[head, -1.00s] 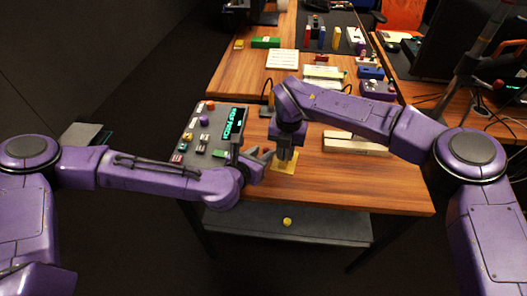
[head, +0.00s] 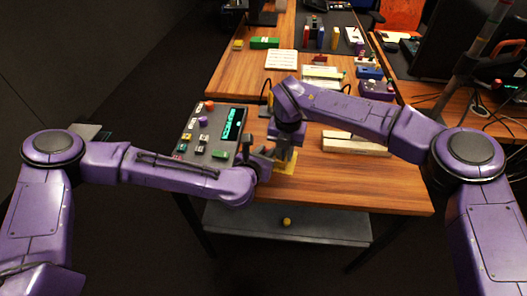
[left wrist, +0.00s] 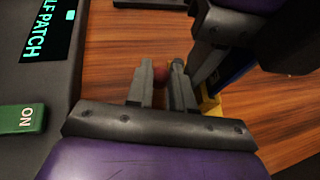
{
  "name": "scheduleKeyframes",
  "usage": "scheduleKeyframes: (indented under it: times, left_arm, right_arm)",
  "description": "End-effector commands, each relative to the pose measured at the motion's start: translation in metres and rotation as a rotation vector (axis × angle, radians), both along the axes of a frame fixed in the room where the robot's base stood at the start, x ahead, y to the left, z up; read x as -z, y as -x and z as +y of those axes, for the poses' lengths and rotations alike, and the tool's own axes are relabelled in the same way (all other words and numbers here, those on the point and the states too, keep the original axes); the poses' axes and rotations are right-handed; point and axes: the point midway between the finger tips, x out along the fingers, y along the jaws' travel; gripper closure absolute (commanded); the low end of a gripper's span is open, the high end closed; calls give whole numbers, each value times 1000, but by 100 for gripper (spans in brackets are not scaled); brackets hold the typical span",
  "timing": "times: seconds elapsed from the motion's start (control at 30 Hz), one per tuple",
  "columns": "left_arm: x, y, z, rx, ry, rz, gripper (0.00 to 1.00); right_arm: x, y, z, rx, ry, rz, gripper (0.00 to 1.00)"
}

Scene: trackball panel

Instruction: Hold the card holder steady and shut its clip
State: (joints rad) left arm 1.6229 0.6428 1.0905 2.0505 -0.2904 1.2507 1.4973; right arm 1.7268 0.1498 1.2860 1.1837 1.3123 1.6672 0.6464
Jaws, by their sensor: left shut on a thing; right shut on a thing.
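The card holder (head: 289,168) shows in the head view as a yellow base on the wooden table near its front edge; its upper part is hidden behind my grippers. My right gripper (head: 284,154) points down over it and is shut on it. My left gripper (head: 268,160) reaches in from the left, close beside the right one. In the left wrist view the left fingers (left wrist: 161,72) are close together, with a small reddish round part (left wrist: 160,74) between their tips. A yellow part (left wrist: 209,106) of the holder shows right of them. The clip's position cannot be made out.
A grey panel (head: 213,152) with buttons and a green-lit display (head: 233,123) stands left of the grippers. A pale block (head: 353,144) lies to the right. The front right of the table (head: 370,185) is clear. Several boxes stand farther back.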

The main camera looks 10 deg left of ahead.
Motion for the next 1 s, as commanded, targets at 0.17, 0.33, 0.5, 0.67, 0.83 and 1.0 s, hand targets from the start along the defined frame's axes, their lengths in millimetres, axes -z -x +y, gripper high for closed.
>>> scheduleKeyframes:
  times: [0.17, 0.33, 0.5, 0.67, 0.83, 1.0]
  left_arm:
    - [0, 1, 0, -12, 0, 1, 100]
    - [0, 1, -1, -11, 0, 1, 69]
    - [0, 1, -1, -10, 0, 0, 67]
    - [-1, 4, -1, -8, 0, 0, 67]
    - [-11, 26, 5, -8, 1, -1, 67]
    - [-23, 54, 14, -10, 1, 0, 67]
  right_arm:
    - [0, 0, 0, 0, -1, -1, 100]
    - [0, 0, 0, 0, -1, -1, 100]
    - [0, 0, 0, 0, -1, -1, 100]
    - [0, 0, 0, 0, -1, -1, 100]
    - [0, 0, 0, 0, -1, -1, 100]
    - [0, 0, 0, 0, -1, -1, 100]
